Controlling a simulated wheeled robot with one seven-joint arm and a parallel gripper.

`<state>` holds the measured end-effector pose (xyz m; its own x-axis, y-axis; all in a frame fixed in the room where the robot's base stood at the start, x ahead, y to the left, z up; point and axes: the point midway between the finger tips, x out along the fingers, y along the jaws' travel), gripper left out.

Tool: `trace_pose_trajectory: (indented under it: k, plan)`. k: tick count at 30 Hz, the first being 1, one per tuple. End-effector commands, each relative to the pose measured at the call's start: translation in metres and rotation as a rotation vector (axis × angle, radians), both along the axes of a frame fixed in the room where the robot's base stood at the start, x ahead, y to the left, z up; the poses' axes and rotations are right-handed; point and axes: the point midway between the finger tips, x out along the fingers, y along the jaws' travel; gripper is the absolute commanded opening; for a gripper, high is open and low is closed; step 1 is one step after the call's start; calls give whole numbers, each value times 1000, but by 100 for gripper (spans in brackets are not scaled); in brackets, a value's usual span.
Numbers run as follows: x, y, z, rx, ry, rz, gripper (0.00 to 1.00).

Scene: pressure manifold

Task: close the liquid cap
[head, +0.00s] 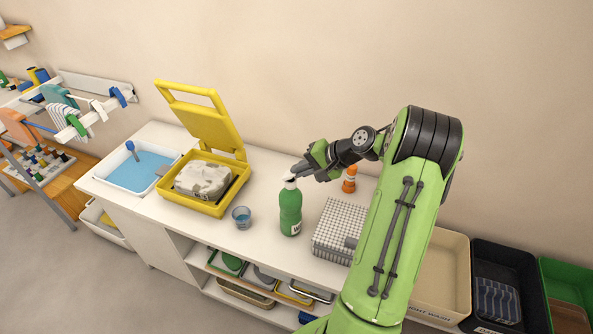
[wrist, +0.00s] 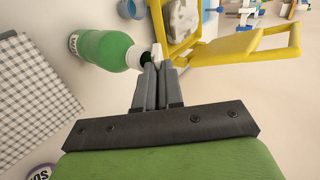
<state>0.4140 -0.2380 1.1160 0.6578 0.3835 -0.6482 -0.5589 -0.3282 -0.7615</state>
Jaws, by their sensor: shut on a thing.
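A green bottle (head: 290,210) with a white label stands upright on the white counter. It also shows in the wrist view (wrist: 102,47). Its white cap (head: 290,178) is at the top of the bottle, and in the wrist view the white cap (wrist: 156,55) lies at my fingertips. My gripper (head: 297,172) reaches in from the right at cap height. In the wrist view my gripper (wrist: 157,70) has its fingers close together at the cap, shut on it. The fingers partly hide the cap, so I cannot tell how it sits on the bottle neck.
An open yellow case (head: 237,192) holding folded cloth stands left of the bottle, with a small blue cup (head: 241,215) between. A checked box (head: 325,235) is right of the bottle. An orange-and-white bottle (head: 350,180) stands behind. A blue-filled basin (head: 140,172) is at far left.

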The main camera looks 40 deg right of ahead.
Motion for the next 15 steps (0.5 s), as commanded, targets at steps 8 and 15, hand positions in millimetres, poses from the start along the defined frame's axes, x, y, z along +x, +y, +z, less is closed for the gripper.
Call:
trace_pose_trajectory:
  k: [8,15]
  plan:
    - [-10,-6,-22,138,-223,-5,0]
    - [-14,-9,-35,240,-400,-4,0]
